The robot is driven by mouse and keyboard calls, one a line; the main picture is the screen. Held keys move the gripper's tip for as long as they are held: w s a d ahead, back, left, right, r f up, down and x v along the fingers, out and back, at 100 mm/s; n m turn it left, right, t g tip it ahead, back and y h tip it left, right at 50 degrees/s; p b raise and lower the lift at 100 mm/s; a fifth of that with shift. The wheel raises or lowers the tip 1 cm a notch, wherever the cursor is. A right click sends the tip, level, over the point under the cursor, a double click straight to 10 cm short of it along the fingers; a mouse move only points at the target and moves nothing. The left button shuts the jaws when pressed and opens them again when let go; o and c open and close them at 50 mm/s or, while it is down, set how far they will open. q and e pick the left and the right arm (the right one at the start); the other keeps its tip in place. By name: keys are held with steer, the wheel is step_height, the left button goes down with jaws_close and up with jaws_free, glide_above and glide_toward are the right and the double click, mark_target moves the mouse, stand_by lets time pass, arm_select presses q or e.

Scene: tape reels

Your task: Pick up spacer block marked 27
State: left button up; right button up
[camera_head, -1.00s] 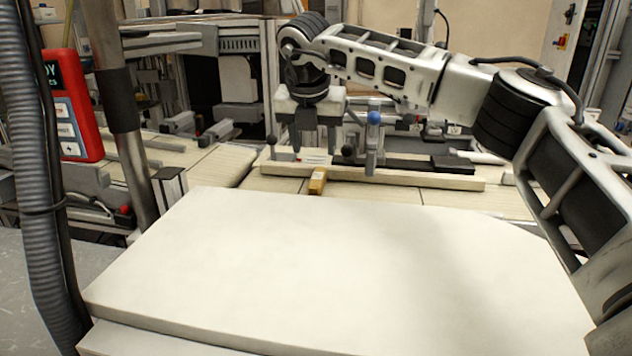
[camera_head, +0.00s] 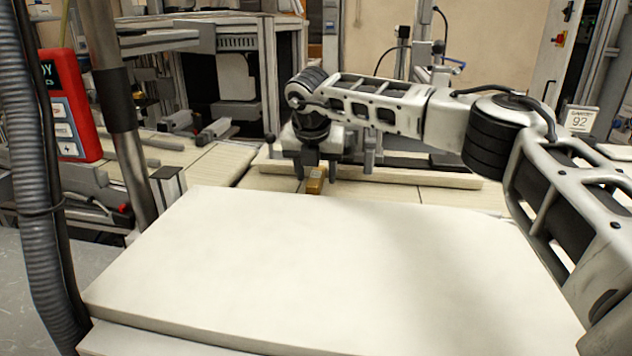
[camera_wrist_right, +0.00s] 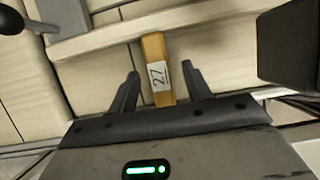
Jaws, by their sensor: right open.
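The spacer block (camera_wrist_right: 153,50) is a small yellow-brown block with a white label marked 27. In the right wrist view it lies between the two dark fingers of my right gripper (camera_wrist_right: 160,85), with a gap on each side. In the head view the block (camera_head: 315,182) lies on the pale slatted surface just behind the white panel. My right gripper (camera_head: 316,172) is open, pointing down right at the block, and hides part of it. The frames do not show the fingers touching it. My left gripper is not in view.
A large white panel (camera_head: 320,265) fills the foreground. A pale rail (camera_head: 420,177) with clamps runs behind the block. A red handheld device (camera_head: 70,105), a grey post (camera_head: 118,110) and a ribbed hose stand at the left. A dark box (camera_wrist_right: 290,45) is right of the gripper in the wrist view.

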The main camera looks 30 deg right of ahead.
steer(key=shift+f, duration=0.25)
steer(key=shift+c, duration=0.3)
jaws_close()
